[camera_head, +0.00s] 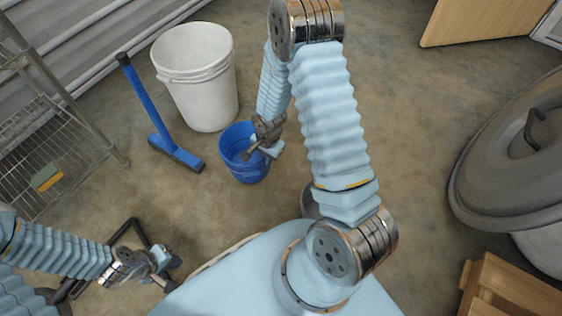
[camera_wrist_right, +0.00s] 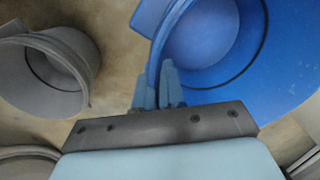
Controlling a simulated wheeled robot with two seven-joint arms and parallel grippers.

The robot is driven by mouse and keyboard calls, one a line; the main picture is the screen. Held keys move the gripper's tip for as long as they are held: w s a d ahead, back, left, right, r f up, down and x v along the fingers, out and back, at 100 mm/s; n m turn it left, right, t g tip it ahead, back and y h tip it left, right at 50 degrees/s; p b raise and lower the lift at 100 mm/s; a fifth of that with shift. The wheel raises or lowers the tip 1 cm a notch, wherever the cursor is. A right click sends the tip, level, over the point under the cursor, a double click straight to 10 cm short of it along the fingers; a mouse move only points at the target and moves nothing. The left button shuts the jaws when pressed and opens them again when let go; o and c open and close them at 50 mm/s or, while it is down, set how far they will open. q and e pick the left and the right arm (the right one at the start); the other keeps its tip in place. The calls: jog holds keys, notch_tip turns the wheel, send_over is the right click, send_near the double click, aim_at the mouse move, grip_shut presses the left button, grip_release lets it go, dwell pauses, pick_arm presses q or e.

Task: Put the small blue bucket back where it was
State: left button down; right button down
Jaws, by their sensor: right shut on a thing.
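The small blue bucket (camera_head: 246,173) is upright in the middle of the head view, just below and right of a large white bucket. It is open at the top and looks empty inside. My right gripper (camera_head: 262,148) reaches down to its rim. In the right wrist view, the two fingers (camera_wrist_right: 160,88) are closed on the wall of the blue bucket (camera_wrist_right: 270,85). I cannot tell whether the bucket rests on the floor or hangs just above it. My left gripper (camera_head: 168,270) is at the lower left, away from the bucket; its jaw opening is unclear.
The white bucket (camera_head: 212,98) and a blue T-shaped tool (camera_head: 147,105) stand beyond and left. A wire rack (camera_head: 60,140) is at the left. A grey lidded bin (camera_head: 500,195) and wooden stool (camera_head: 510,290) are at the right. Floor (camera_head: 415,110) between is clear.

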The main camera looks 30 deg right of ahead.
jog(key=w+d+f+b, duration=0.1)
jog(key=d+f, duration=0.8)
jog(key=f, duration=0.1)
jog(key=shift+w+f, duration=0.4)
jog(key=shift+b, duration=0.35)
jog(key=shift+f, duration=0.2)
jog(key=c, duration=1.2)
grip_release()
jog(key=shift+r, duration=0.1)
jog(key=shift+c, duration=0.2)
